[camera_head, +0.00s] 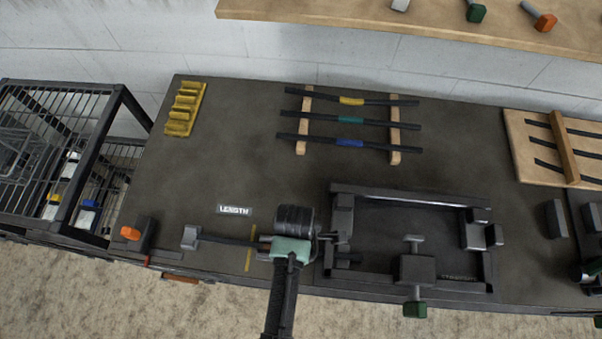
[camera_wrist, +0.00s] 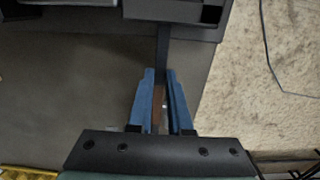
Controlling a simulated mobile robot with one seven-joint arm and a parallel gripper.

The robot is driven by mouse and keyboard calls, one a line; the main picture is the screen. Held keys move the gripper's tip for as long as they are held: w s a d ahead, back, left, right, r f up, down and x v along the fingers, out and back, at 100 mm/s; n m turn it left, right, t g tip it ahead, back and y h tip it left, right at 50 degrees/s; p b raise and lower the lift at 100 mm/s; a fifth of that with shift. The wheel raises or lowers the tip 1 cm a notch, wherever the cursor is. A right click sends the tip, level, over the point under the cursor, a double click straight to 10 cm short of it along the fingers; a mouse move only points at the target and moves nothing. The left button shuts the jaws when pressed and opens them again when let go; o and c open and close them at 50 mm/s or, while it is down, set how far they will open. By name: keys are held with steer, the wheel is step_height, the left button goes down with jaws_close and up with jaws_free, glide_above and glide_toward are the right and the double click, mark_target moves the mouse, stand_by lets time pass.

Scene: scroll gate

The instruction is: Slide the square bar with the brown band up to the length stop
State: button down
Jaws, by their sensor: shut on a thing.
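The square bar (camera_wrist: 163,48) is dark and shows a brown band (camera_wrist: 158,103) between my fingers in the wrist view. My gripper (camera_wrist: 159,78) is shut on it with two blue fingers, one on each side.
A dark machine frame (camera_head: 410,196) with a clamp (camera_head: 416,268) stands right of my gripper. An orange-knobbed block (camera_head: 138,234) is at the bench's left end. Three banded bars rest on wooden rails (camera_head: 301,138) behind. The bench middle is clear.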

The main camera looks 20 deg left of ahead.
steer(key=shift+s+a, duration=0.2)
steer(key=shift+a, duration=0.5)
steer(key=shift+s+a, duration=0.2)
steer(key=shift+a, duration=0.45)
steer(key=shift+s+a, duration=0.2)
steer(key=shift+a, duration=0.5)
steer(key=shift+p, duration=0.3)
steer(key=c, duration=0.8)
jaws_free()
steer(key=shift+o, duration=0.2)
steer(key=shift+r, duration=0.15)
step_height(320, 180, up, 13)
steer(key=shift+b, duration=0.45)
